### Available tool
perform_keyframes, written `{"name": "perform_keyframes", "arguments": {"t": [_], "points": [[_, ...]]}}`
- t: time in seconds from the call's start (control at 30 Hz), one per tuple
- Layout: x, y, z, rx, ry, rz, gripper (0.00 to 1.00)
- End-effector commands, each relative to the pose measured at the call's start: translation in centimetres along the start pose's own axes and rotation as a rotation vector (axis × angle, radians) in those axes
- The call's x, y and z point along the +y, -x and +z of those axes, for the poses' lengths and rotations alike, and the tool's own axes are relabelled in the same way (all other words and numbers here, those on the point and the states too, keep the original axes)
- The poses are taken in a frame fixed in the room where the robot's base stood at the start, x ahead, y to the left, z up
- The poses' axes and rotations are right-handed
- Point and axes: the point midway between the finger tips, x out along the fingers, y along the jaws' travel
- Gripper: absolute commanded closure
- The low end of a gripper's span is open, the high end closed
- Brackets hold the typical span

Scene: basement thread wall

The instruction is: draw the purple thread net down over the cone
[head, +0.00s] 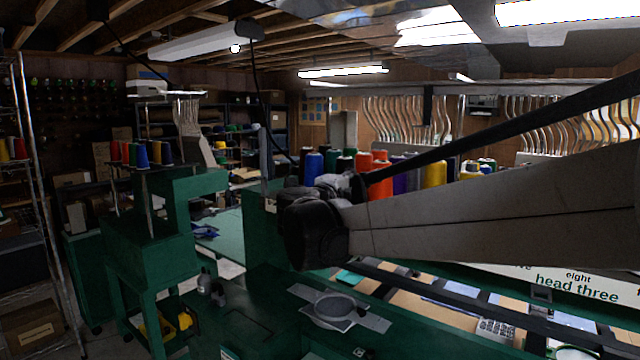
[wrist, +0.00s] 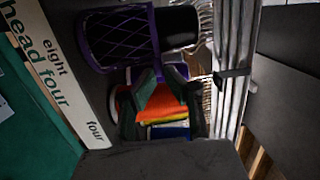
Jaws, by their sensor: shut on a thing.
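In the wrist view, the purple thread net (wrist: 118,40) shows as a diamond lattice around a dark cone. Bare black cone (wrist: 180,28) shows beyond the net's right-hand rim; the wrist picture is turned, so the sign lettering runs down it. My gripper (wrist: 163,76) is at that rim, with its two dark fingers close together, shut on the net's edge. The exact contact is dark and partly hidden by the fingers. In the head view, my arm's dark joint hides the gripper, and I cannot make out the net there.
Orange, yellow and blue spools (wrist: 165,108) lie behind my fingers. A white "head four" sign (wrist: 50,75) runs along the left. In the head view, several coloured cones (head: 433,174) stand behind my arm, and a green machine (head: 160,230) stands left.

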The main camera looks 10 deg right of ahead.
Motion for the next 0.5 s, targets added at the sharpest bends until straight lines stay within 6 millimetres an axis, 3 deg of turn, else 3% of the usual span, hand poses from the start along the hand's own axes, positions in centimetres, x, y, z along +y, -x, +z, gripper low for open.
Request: {"name": "perform_keyframes", "arguments": {"t": [0.17, 0.2, 0.33, 0.5], "points": [[0.03, 0.00, 0.00, 0.000, 0.000, 0.000, 1.00], [0.03, 0.00, 0.00, 0.000, 0.000, 0.000, 0.85], [0.03, 0.00, 0.00, 0.000, 0.000, 0.000, 0.68], [0.02, 0.00, 0.00, 0.000, 0.000, 0.000, 0.68]]}}
